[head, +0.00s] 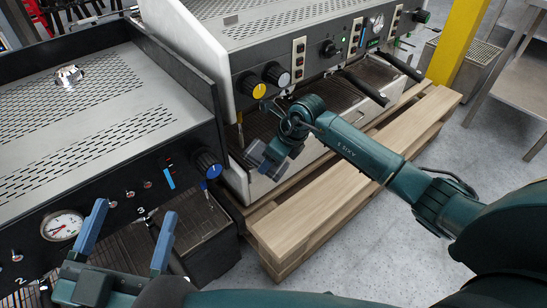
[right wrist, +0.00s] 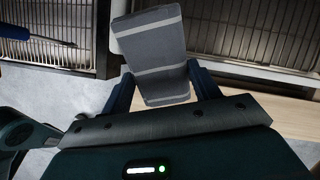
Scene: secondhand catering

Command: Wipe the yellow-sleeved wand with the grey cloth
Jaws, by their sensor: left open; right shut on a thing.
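The yellow-sleeved wand (head: 240,130) hangs below the yellow knob at the left end of the far coffee machine in the head view. My right gripper (head: 271,158) is just to the right of it, shut on the grey cloth (right wrist: 152,50). The cloth is a folded pad with lighter stripes, sticking out past the fingers (right wrist: 162,84) in the right wrist view. In the head view the cloth looks close to the wand; I cannot tell whether they touch. I cannot make out the yellow-sleeved wand in the right wrist view. My left gripper (head: 130,240) is open and empty.
A nearer black coffee machine (head: 110,110) fills the left, with a blue-sleeved wand (head: 206,186) below its blue knob (head: 208,164). A wooden pallet (head: 300,221) lies under the far machine (head: 255,45). A yellow post (head: 459,40) stands at the back. Floor (head: 350,255) shows at right.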

